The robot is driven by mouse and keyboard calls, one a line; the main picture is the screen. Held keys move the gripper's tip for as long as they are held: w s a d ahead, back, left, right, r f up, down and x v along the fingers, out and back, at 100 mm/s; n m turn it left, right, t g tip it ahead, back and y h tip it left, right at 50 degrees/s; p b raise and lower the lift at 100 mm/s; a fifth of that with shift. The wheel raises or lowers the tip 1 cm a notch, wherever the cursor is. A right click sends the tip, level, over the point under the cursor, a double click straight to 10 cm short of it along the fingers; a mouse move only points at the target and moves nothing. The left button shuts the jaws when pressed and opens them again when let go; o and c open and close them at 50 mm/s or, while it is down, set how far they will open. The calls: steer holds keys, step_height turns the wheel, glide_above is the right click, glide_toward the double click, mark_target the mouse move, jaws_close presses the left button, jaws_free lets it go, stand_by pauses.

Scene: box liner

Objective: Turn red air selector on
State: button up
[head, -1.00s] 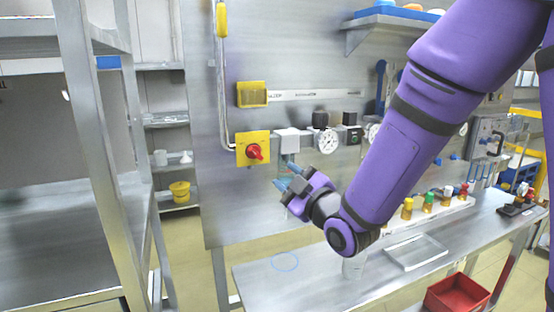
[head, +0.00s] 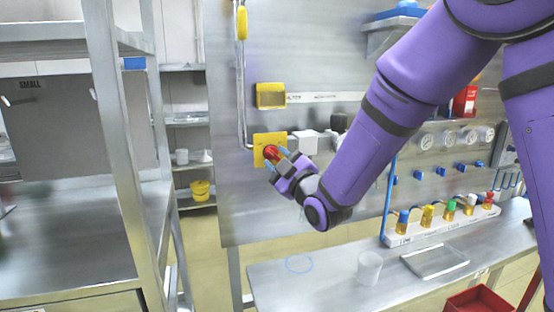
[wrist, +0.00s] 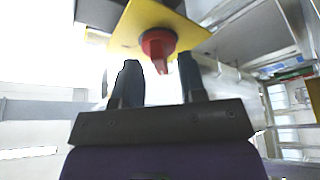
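The red selector knob (head: 272,152) sits on a square yellow plate (head: 259,139) on the upright metal panel. In the wrist view the knob (wrist: 158,42) stands out from the yellow plate (wrist: 192,34), with its narrow grip part pointing down in the picture. My gripper (head: 277,160) is at the knob, coming from the lower right. In the wrist view the two dark fingers of my gripper (wrist: 160,68) are apart, with the knob's grip part between their tips. I cannot tell whether either finger touches it.
A grey box (head: 304,141) is right of the yellow plate, and a yellow box (head: 271,95) is above it. A vertical pipe (head: 243,85) runs left of the plate. Below, a metal bench (head: 330,285) holds a clear cup (head: 369,267) and a tray (head: 436,260).

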steer(key=shift+w+a+r, duration=0.1)
steer(key=shift+w+a, duration=0.1)
steer(key=shift+w, duration=0.1)
steer(key=shift+c, duration=0.4)
jaws_close()
